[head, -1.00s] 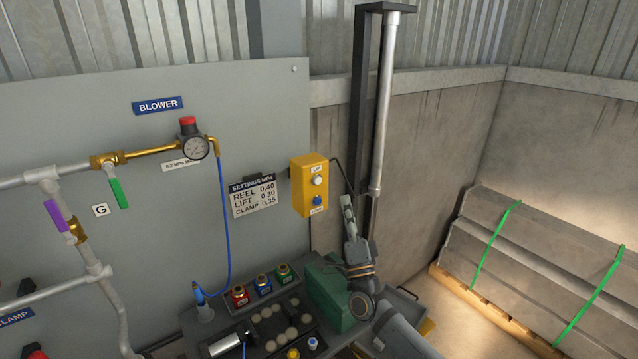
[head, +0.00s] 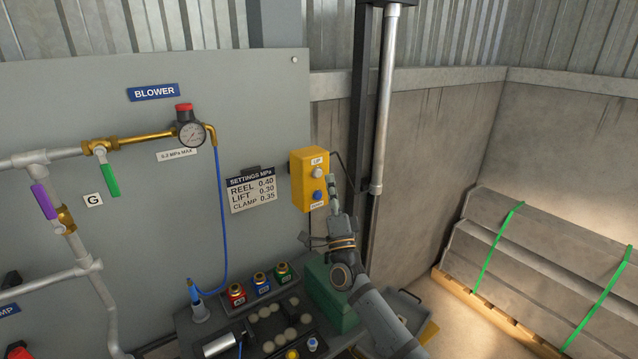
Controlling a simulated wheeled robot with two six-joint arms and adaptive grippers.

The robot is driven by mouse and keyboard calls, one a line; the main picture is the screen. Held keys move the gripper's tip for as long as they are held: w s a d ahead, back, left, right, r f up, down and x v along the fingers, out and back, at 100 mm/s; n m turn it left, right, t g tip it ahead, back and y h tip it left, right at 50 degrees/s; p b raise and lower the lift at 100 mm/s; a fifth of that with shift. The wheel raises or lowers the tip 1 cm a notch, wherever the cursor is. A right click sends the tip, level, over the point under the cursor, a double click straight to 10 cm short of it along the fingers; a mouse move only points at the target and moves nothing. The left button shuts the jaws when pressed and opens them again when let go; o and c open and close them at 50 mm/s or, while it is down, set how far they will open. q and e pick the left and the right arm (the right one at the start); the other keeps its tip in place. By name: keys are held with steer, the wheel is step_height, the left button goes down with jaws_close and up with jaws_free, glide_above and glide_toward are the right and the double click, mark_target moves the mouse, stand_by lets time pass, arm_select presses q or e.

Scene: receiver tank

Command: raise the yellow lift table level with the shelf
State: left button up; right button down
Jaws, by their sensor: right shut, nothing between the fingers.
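A yellow control box (head: 301,182) is on the right edge of the grey panel. It has a white button (head: 317,172) under a label reading UP and a blue button (head: 318,195) above a lower label. My right gripper (head: 333,180) is shut and empty, its fingertips pointing up just right of the buttons. I cannot tell whether it touches the box. A yellow part (head: 428,331) shows low behind my right arm. It may belong to the lift table, which is mostly hidden. My left gripper is out of view.
A settings card (head: 251,190) reads LIFT 0.30. A green box (head: 328,297) and a bench with red, blue and green fittings (head: 261,282) lie below. A vertical pipe (head: 384,110) stands behind the gripper. Concrete blocks (head: 540,255) lie at right.

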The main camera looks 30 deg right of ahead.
mark_target(318, 173)
steer(key=shift+w+a, duration=0.1)
steer(key=shift+w, duration=0.65)
steer(key=shift+b, duration=0.3)
stand_by(0.6)
steer(key=shift+w+y, duration=0.3)
steer(key=shift+w, duration=0.1)
